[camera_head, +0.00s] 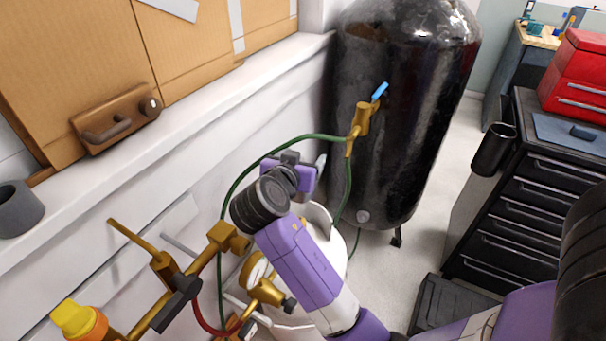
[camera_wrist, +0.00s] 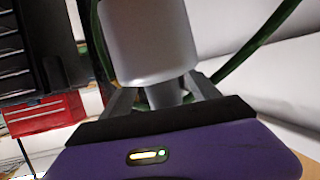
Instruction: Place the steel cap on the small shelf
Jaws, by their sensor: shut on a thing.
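The steel cap (camera_wrist: 148,42) is a smooth grey cylinder, large in the wrist view, with a narrower stem below it. My gripper (camera_wrist: 166,95) is shut on the stem, one finger on each side. In the head view my gripper (camera_head: 290,158) is held in the air in front of the white wall, left of the black tank. A pale sliver beside it (camera_head: 320,168) looks like the cap, mostly hidden by the gripper. A white ledge (camera_head: 200,118) runs along the wall at upper left; I cannot tell whether it is the small shelf.
A brown wooden piece (camera_head: 115,118) and a grey cup (camera_head: 18,210) sit on the ledge by cardboard boxes (camera_head: 190,40). A green hose (camera_head: 240,180) loops near my gripper from the black tank (camera_head: 400,110). Brass valves (camera_head: 228,240) stand at lower left. A black drawer cabinet (camera_head: 535,205) is right.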

